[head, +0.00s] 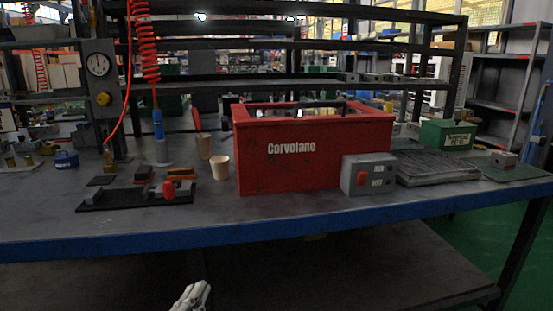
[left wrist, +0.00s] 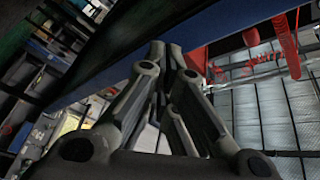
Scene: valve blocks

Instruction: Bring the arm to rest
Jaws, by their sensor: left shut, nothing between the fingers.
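My left gripper (head: 190,297) shows at the bottom edge of the head view, pale grey, below and in front of the workbench's blue front edge. It is shut and empty, and apart from everything on the bench. In the left wrist view its fingers (left wrist: 167,50) come together, with the blue bench edge (left wrist: 140,62) behind them. My right gripper is in neither view.
On the workbench (head: 300,215) stand a red box (head: 280,165) marked "Corvolano", a grey switch box (head: 368,175), two beige cups (head: 219,167) and a black fixture plate (head: 130,197). A red coiled hose (head: 145,45) hangs above. A lower shelf (head: 330,275) lies beneath.

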